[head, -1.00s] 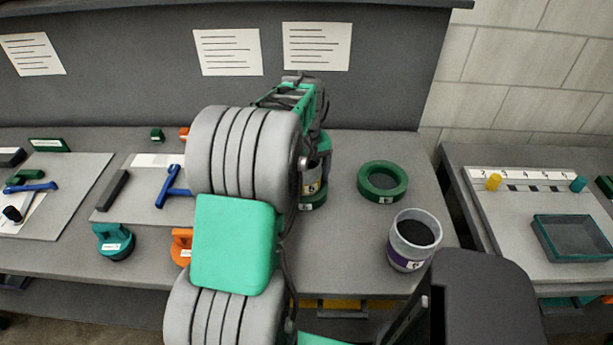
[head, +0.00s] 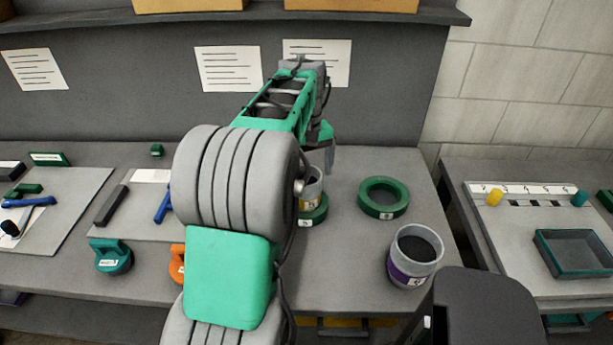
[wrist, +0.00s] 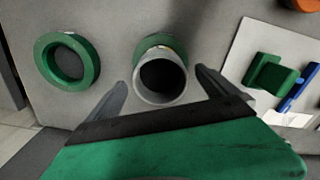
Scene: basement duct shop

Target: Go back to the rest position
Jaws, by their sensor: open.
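My gripper (wrist: 161,95) is open in the wrist view, its two grey fingers spread apart with nothing between them. In the head view the gripper (head: 325,150) is partly hidden by my arm, raised above the bench near the back panel. Below it a grey cup with a yellow band (head: 311,188) stands on a green ring (head: 314,214), partly covered by my arm. In the wrist view the same cup (wrist: 161,80) shows its open top just beyond the fingers, apart from them.
An empty green ring (head: 383,197) lies right of the cup. A grey cup with a purple band (head: 414,258) stands at the bench's front right. Teal (head: 110,257) and orange (head: 178,262) pieces are on the left. A side table holds a teal tray (head: 573,252).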

